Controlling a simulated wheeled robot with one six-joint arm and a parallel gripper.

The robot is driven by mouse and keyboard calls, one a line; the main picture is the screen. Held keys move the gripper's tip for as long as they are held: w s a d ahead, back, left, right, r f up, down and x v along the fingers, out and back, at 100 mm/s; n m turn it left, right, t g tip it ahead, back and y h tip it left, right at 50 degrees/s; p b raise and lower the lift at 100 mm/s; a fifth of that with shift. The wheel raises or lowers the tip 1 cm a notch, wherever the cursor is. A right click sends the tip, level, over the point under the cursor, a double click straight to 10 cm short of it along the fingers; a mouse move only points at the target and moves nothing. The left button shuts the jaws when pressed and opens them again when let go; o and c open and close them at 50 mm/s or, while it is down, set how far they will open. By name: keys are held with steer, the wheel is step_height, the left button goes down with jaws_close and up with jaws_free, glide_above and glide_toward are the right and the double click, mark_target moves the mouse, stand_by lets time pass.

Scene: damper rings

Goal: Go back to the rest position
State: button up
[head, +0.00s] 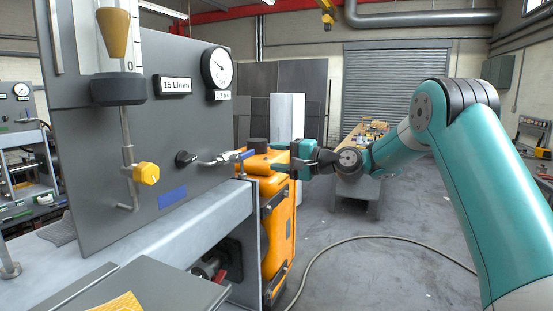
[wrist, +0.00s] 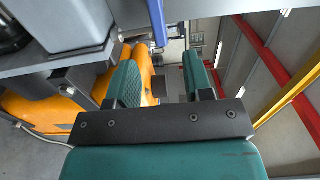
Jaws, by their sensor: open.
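My gripper (head: 278,158) is at the middle of the head view, right of the grey panel (head: 130,180), with its fingers pointing left. In the wrist view its two green fingers (wrist: 160,75) stand apart, with nothing seen held between them. A metal fitting (head: 215,160) sticks out of the panel towards my gripper, with a blue piece near its end. Whether the fingertips touch it I cannot tell. My arm reaches in from the right. No rest position is marked in view.
An orange case (head: 280,235) stands behind and below my gripper, beside the grey bench (head: 200,205). The panel carries a round gauge (head: 217,68), a flow tube and a yellow knob (head: 146,173). A hose (head: 345,240) lies on the otherwise open floor.

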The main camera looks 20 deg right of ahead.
steer(key=s+a+f+n+g+h+b, duration=0.2)
steer(key=s+a+f+n+g+b, duration=0.15)
steer(key=s+a, duration=0.45)
steer(key=s+a+f+n+g+h+b, duration=0.1)
steer(key=s+a+f+n+g+b, duration=0.3)
steer(key=s+a, duration=0.45)
steer(key=s+d+f+n+g+h+b, duration=0.1)
steer(key=s+f, duration=0.3)
steer(key=s, duration=0.4)
steer(key=s+d+f+n+g+h+b, duration=0.1)
steer(key=s+f+n, duration=0.3)
steer(key=s, duration=0.5)
steer(key=s+d+f+n+g+h+b, duration=0.2)
steer(key=s+f, duration=0.3)
steer(key=s, duration=0.4)
steer(key=shift+d+n+g+h, duration=0.3)
steer(key=shift+n+g+h, duration=0.35)
steer(key=shift+h, duration=0.15)
